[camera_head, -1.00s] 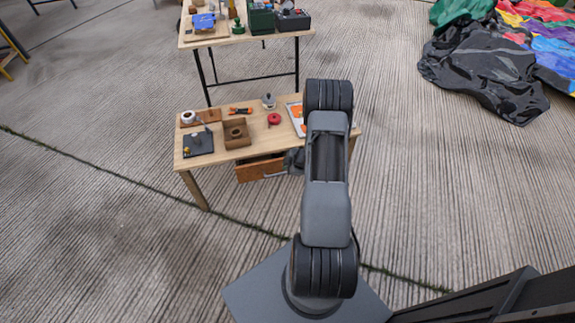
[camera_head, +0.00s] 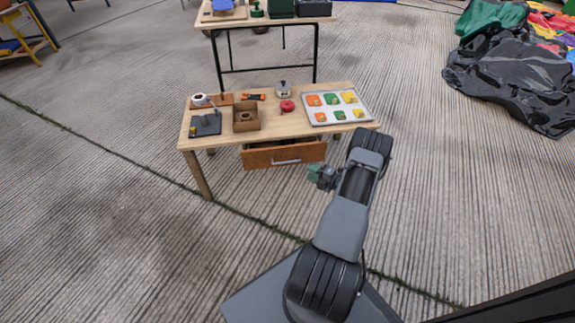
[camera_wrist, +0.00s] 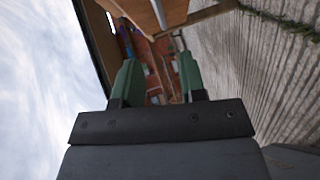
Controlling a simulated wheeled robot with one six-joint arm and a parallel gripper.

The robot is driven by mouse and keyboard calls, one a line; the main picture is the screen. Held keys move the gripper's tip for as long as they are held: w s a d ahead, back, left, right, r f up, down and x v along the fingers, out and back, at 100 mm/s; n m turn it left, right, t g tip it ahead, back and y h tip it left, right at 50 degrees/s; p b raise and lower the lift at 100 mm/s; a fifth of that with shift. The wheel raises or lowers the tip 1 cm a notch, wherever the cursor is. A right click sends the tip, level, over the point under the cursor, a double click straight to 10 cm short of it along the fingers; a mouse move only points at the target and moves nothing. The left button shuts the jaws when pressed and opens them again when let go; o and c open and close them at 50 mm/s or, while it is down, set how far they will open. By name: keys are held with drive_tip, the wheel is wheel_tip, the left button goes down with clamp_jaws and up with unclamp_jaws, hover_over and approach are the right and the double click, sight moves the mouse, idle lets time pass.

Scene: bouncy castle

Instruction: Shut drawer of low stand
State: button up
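The low stand (camera_head: 222,137) is a light wooden table in the middle of the head view. Its drawer (camera_head: 262,158) has a brown wooden front with a pale bar handle (camera_head: 287,161). A dark strip of the interior shows above the front, so the drawer stands partly out. My gripper (camera_head: 318,175) is to the right of the handle and apart from it. In the wrist view its two green fingers (camera_wrist: 158,78) are spread with nothing held between them. Wooden parts of the stand show beyond the fingers, tilted; which part is the drawer is hard to tell.
On the stand are a cardboard box (camera_head: 246,117), a dark grey board (camera_head: 205,124), a red round item (camera_head: 287,106) and a white tray (camera_head: 338,108) of coloured pieces. A taller table (camera_head: 265,20) stands behind. The concrete floor in front is clear.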

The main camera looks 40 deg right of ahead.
drive_tip(key=b+x, duration=0.3)
drive_tip(key=x, duration=0.9)
drive_tip(key=shift+w, duration=0.1)
clamp_jaws()
